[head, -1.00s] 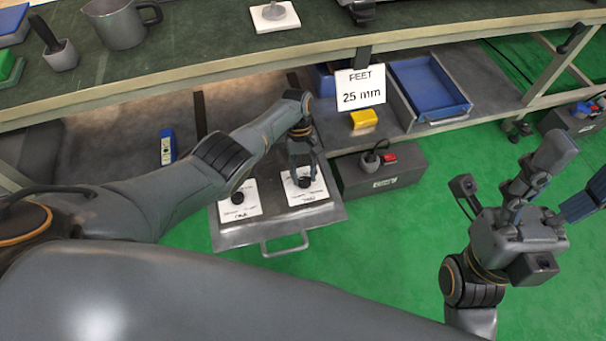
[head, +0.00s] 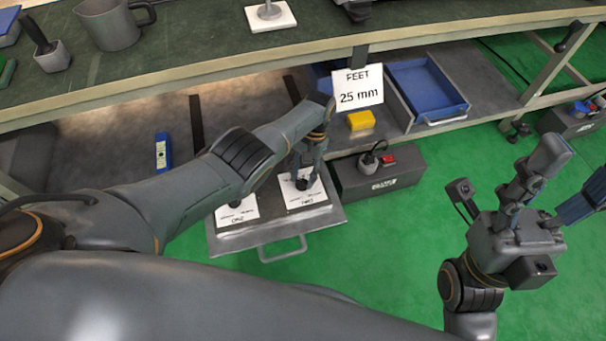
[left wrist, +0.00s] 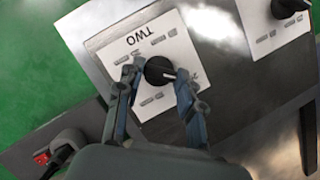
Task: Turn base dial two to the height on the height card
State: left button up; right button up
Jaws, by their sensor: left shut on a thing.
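The height card (head: 358,97) hangs at the shelf's front edge and reads "FEET 25 mm". Base dial two (left wrist: 159,70) is a black round knob with a pale pointer line, on a white plate marked TWO (left wrist: 180,50). That plate also shows in the head view (head: 308,201). My left gripper (left wrist: 158,82) is shut on dial two, one finger on each side. Its fingers reach down to the plate in the head view (head: 303,178). The fine scale marks are too small to read. My right gripper (head: 562,185) is open and empty, off to the right.
Dial one's plate (head: 238,217) lies beside plate two on the metal base (head: 290,228); my left arm partly covers it. A dark box with a red switch (head: 385,175) stands close at the right. A yellow block (head: 360,120) and blue tray (head: 425,85) are behind.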

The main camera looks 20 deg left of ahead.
pick_arm(q)
jog(key=shift+s+f, duration=0.2)
jog(key=shift+f, duration=0.05)
jog(key=o, duration=1.2)
jog(key=shift+c, duration=0.2)
jog(key=shift+w, duration=0.1)
jog(key=shift+r, duration=0.1)
jog(key=shift+w+d+r, duration=0.1)
jog(key=shift+w+r, duration=0.2)
jog(key=shift+r, duration=0.15)
jog(key=v, duration=0.6)
jog(key=shift+r, duration=0.25)
